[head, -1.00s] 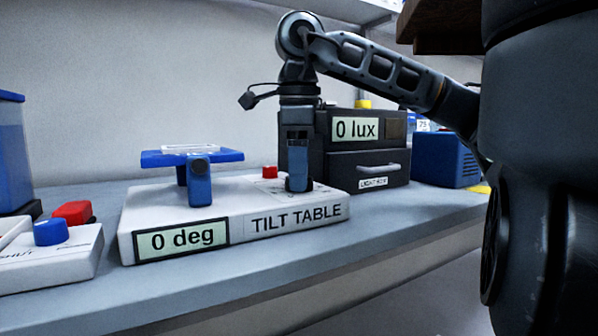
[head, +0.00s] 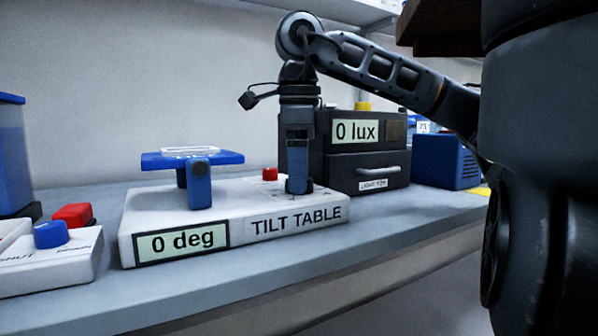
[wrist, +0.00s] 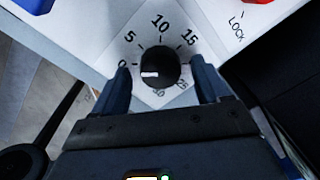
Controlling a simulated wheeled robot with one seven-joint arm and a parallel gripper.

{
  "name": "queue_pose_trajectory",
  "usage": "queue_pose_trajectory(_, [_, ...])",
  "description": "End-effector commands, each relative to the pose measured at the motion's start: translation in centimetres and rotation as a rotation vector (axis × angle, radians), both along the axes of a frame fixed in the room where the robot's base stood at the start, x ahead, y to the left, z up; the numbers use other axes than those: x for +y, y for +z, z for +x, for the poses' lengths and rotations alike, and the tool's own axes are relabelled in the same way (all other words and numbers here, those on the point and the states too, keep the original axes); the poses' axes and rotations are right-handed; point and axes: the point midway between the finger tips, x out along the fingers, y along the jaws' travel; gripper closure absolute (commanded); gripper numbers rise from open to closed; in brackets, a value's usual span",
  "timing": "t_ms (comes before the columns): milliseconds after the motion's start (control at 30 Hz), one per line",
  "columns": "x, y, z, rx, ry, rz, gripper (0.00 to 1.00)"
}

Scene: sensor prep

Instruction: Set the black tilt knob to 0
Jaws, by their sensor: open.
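The black tilt knob (wrist: 160,68) shows in the wrist view on the white panel, inside a ring of numbers. Its white mark points left, towards the 0. My gripper (wrist: 160,82) is open, with one finger on each side of the knob; whether either finger touches it I cannot tell. In the head view my gripper (head: 298,186) points straight down at the right end of the white tilt table (head: 190,214) and hides the knob. The tilt table's display (head: 182,243) reads 0 deg. The blue platform (head: 192,160) on top looks level.
A red button (head: 270,174) stands left of my gripper on the tilt table. A dark light box (head: 366,159) reading 0 lux is behind. A blue box (head: 462,160) is at the right. A white unit with a blue knob (head: 50,235) stands at the left.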

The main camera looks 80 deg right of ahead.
Motion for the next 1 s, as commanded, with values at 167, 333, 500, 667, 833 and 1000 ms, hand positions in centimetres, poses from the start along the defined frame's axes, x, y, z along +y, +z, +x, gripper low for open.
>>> queue_pose_trajectory(167, [0.1,3.0,0.0,0.0,0.0,-0.003,0.25])
queue_pose_trajectory(333, [0.3,5.6,0.0,0.001,0.0,-0.001,0.25])
queue_pose_trajectory(500, [0.4,7.1,0.0,0.0,0.001,-0.001,0.25])
queue_pose_trajectory(667, [0.5,7.4,0.0,0.0,0.001,0.0,0.25])
queue_pose_trajectory(833, [0.5,7.3,0.0,0.0,0.001,0.0,0.25])
queue_pose_trajectory(1000, [0.5,7.3,0.0,0.0,0.001,0.0,0.25])
